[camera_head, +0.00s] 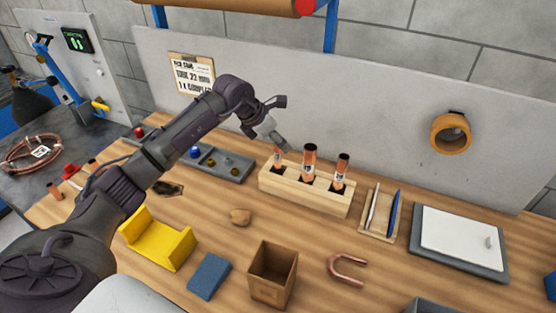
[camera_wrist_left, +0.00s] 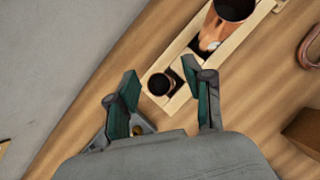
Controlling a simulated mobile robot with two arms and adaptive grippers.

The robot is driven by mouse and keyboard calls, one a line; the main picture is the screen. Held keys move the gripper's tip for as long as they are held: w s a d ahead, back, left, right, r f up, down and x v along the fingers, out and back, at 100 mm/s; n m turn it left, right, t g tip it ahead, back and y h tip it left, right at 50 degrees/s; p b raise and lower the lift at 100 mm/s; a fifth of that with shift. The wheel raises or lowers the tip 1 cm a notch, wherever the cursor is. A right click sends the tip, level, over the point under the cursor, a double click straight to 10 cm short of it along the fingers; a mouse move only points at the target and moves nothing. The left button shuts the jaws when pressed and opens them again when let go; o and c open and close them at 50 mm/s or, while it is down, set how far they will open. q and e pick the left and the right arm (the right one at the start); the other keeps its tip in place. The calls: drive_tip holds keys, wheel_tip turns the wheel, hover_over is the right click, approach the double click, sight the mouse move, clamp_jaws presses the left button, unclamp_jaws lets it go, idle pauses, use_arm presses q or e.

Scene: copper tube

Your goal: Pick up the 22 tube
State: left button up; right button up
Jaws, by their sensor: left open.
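A light wooden rack (camera_head: 304,190) on the bench holds three upright copper tubes: a left tube (camera_head: 277,158), a thicker middle tube (camera_head: 309,160) and a right tube (camera_head: 341,172). Their small labels are too blurred to tell which is the 22 tube. My left gripper (camera_head: 279,141) is open above the rack's left end, by the left tube's top. In the left wrist view the open fingers (camera_wrist_left: 163,84) appear on either side of a narrow tube's dark mouth (camera_wrist_left: 160,84); contact cannot be told. The wide tube (camera_wrist_left: 228,22) stands beyond. My right gripper is not in view.
A clipboard (camera_head: 191,73) leans on the back panel. A grey tray (camera_head: 222,163) lies left of the rack, a pen holder (camera_head: 379,213) right of it. A yellow cradle (camera_head: 158,240), brown box (camera_head: 272,273) and bent copper piece (camera_head: 347,269) lie in front.

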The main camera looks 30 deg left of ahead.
use_arm(q)
drive_tip(key=shift+c, duration=0.4)
clamp_jaws()
drive_tip(key=shift+r, duration=0.15)
